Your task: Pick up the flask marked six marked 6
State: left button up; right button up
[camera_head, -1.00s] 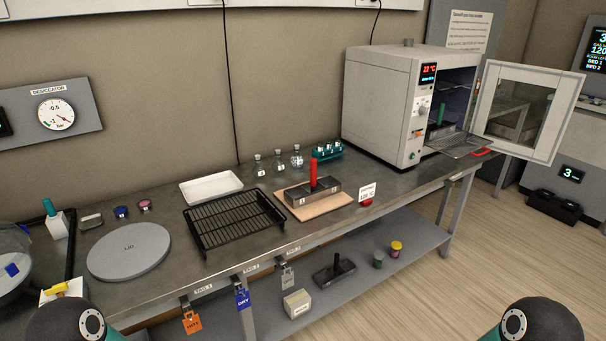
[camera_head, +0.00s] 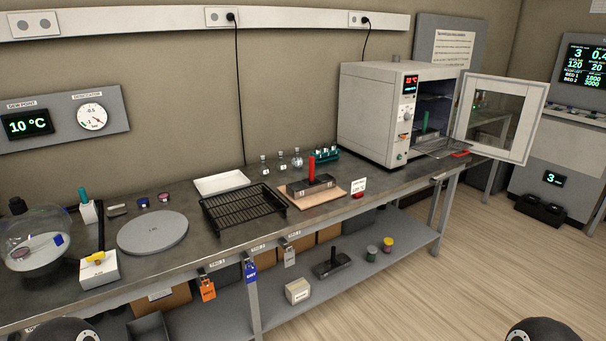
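Three small clear flasks stand upright in a row at the back of the bench, near the wall: a left flask (camera_head: 264,166), a middle flask (camera_head: 281,161) and a right flask (camera_head: 297,159). Each seems to carry a small pale label, but the marks are too small to read, so I cannot tell which one is marked 6. Neither gripper is in view. Only dark rounded parts of my own arms show at the bottom edge, far from the flasks.
A teal rack (camera_head: 325,153) stands right of the flasks. In front are a black wire rack (camera_head: 243,208) and a red-handled block (camera_head: 311,183) on a board. A white tray (camera_head: 221,183) lies left. The oven (camera_head: 380,110) has its door (camera_head: 502,117) open.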

aim_at(297, 162)
jog(key=u, duration=0.2)
jog(key=i, duration=0.85)
jog(key=z, duration=0.1)
